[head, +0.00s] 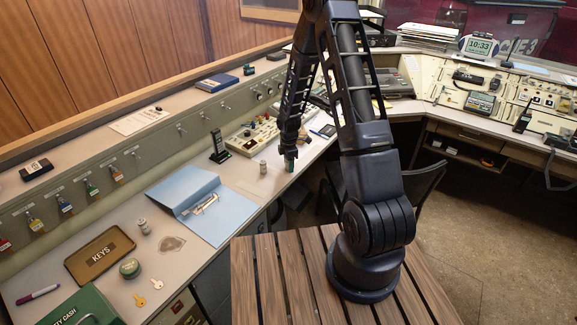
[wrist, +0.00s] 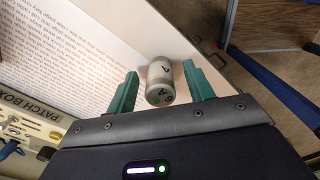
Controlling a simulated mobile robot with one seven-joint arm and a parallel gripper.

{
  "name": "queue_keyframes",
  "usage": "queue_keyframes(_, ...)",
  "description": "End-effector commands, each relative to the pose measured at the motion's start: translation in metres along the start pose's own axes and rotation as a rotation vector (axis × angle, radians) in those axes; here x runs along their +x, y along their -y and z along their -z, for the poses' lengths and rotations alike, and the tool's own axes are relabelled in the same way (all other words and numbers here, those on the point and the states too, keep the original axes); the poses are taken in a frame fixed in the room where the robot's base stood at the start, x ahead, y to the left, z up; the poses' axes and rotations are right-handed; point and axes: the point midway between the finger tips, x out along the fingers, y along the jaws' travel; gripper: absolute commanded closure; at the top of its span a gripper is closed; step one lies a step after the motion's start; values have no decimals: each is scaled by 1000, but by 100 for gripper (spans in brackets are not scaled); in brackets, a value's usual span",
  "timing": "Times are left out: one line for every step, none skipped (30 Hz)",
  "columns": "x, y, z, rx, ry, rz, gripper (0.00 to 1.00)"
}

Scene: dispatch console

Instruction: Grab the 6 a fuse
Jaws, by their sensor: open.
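A small pale grey cylindrical fuse (wrist: 159,76) with dark lettering shows in the wrist view, between and just beyond my fingertips. An "A" is legible on it; the figure is hard to read.
A printed sheet (wrist: 85,45) lies beside the fuse, with the patch box (wrist: 22,115) at left. Another small cylinder (head: 143,226) stands near the keys tray (head: 122,238). A chair (head: 425,185) is beyond the desk edge.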

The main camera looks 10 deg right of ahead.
Motion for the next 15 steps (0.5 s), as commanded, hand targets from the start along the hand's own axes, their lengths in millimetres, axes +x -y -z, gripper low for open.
queue_keyframes(4, 0, 0, -1, 0, 1, 48)
queue_keyframes(6, 0, 0, -1, 0, 0, 48)
queue_keyframes(6, 0, 0, -1, 0, -1, 48)
queue_keyframes(6, 0, 0, -1, 0, -1, 48)
queue_keyframes(6, 0, 0, 0, 0, -1, 48)
queue_keyframes(6, 0, 0, 0, 0, -1, 48)
queue_keyframes(6, 0, 0, 0, 0, -1, 48)
queue_keyframes(6, 0, 0, 0, 0, -1, 48)
queue_keyframes(6, 0, 0, 0, 0, -1, 52)
queue_keyframes(6, 0, 0, 0, 0, -1, 57)
queue_keyframes(6, 0, 0, 0, 0, -1, 63)
queue_keyframes(6, 0, 0, 0, 0, -1, 71)
queue_keyframes(6, 0, 0, 0, 0, -1, 77)
queue_keyframes(6, 0, 0, 0, 0, -1, 83)
queue_keyframes(6, 0, 0, 0, 0, -1, 91)
